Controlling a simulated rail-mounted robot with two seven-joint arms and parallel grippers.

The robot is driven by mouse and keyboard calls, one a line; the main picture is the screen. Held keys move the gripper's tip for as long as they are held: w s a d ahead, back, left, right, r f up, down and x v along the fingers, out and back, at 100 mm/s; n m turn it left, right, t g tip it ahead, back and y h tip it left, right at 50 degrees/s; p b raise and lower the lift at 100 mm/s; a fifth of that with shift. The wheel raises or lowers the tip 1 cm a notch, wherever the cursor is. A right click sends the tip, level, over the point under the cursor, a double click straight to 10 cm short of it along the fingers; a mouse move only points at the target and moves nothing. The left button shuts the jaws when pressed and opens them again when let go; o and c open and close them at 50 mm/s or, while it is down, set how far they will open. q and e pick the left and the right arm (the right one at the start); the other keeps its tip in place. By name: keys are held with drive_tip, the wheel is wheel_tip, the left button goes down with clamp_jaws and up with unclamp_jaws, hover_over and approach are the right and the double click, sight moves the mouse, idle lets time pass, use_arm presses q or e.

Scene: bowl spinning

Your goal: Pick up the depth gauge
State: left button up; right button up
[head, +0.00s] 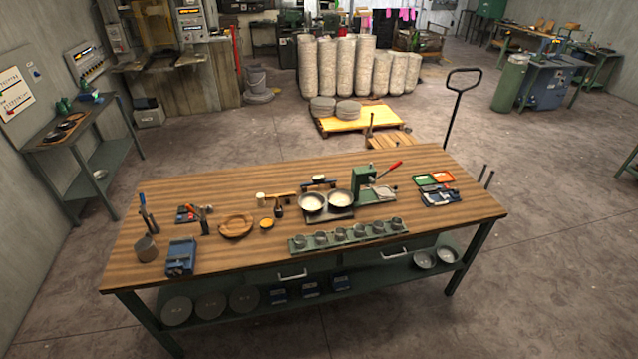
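I cannot tell for sure which item is the depth gauge at this size. A dark blue tray (441,198) with small metal tools lies at the right end of the wooden workbench (420,168). A small red and blue item (187,213) lies toward the left end, beside an upright dark tool (205,221). Neither gripper nor arm is in view.
Two metal bowls (312,203) stand mid-bench beside a green press (364,186) with a red lever. A green rack (300,246) of several metal cups lines the front edge. Floor (550,250) is clear at right.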

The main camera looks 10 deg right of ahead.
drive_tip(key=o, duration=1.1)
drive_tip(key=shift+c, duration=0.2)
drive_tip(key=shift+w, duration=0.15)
